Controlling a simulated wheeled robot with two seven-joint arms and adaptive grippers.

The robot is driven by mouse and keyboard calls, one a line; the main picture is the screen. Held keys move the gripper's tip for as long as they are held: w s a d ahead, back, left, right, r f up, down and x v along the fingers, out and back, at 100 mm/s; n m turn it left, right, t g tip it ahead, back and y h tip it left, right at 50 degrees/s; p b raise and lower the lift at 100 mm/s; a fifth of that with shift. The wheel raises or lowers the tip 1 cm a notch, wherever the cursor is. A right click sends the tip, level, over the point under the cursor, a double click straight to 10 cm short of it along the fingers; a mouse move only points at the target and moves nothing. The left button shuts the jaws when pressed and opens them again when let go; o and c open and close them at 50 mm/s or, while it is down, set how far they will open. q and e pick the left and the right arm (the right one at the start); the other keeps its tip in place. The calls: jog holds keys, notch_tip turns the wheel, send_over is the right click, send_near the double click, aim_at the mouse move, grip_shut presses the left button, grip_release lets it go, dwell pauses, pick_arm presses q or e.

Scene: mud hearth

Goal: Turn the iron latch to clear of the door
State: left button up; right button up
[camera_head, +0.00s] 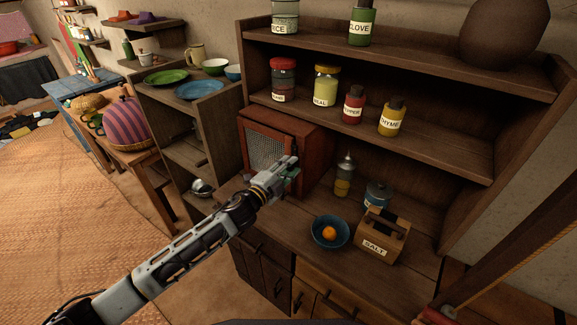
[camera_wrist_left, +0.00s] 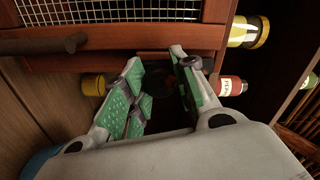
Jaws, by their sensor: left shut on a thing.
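A red-brown cabinet (camera_head: 290,130) stands on the counter, and its mesh door (camera_head: 268,150) looks closed. My left gripper (camera_head: 289,170) is at the right side of the door front. In the left wrist view my left gripper (camera_wrist_left: 160,72) has its green-padded fingers around a small dark thing at the door's edge, which looks like the iron latch. The latch is mostly hidden by the fingers and shadow, so I cannot tell its angle. A dark round bar (camera_wrist_left: 40,45) crosses the door frame beside the fingers. My right gripper is out of view.
An oil bottle (camera_head: 343,178), a blue tin (camera_head: 377,194), a blue bowl (camera_head: 330,232) with an orange fruit and a wooden salt box (camera_head: 383,237) stand right of my left gripper. The shelf (camera_head: 400,140) with jars is above. The counter before the cabinet is clear.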

pick_arm(q)
jog(key=shift+m, duration=0.5)
jog(key=o, duration=1.1)
jog(key=shift+d, duration=0.1)
jog(key=shift+c, duration=0.2)
jog(key=v, duration=1.2)
dwell(0.6)
